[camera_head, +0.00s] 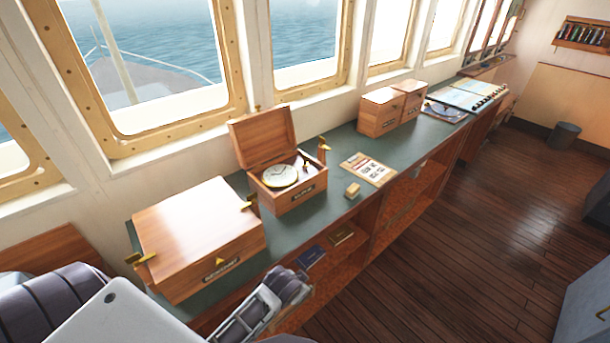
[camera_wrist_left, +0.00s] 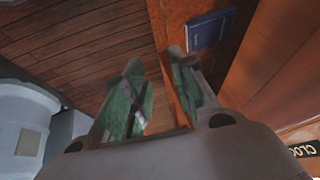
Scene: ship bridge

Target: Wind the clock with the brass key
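The clock (camera_head: 281,176) has a pale round face and lies in an open wooden box (camera_head: 284,203) with its lid up. A small brass piece (camera_head: 306,163) shows at the dial's right; I cannot tell whether it is the key. Another brass piece (camera_head: 323,147) stands at the box's right side. My left gripper (camera_wrist_left: 152,75) is open and nothing shows between its fingers. It is over the front of the counter, with floor and shelf beyond it. A label starting "CLO" (camera_wrist_left: 303,149) shows at the edge of the left wrist view. My right gripper is not in view.
A larger closed wooden box (camera_head: 195,232) with brass fittings stands left of the clock. A small block (camera_head: 352,189) and a printed card (camera_head: 369,169) lie on the green counter (camera_head: 325,199). Two boxes (camera_head: 380,112) stand farther right. A blue book (camera_wrist_left: 210,31) is in the shelf below.

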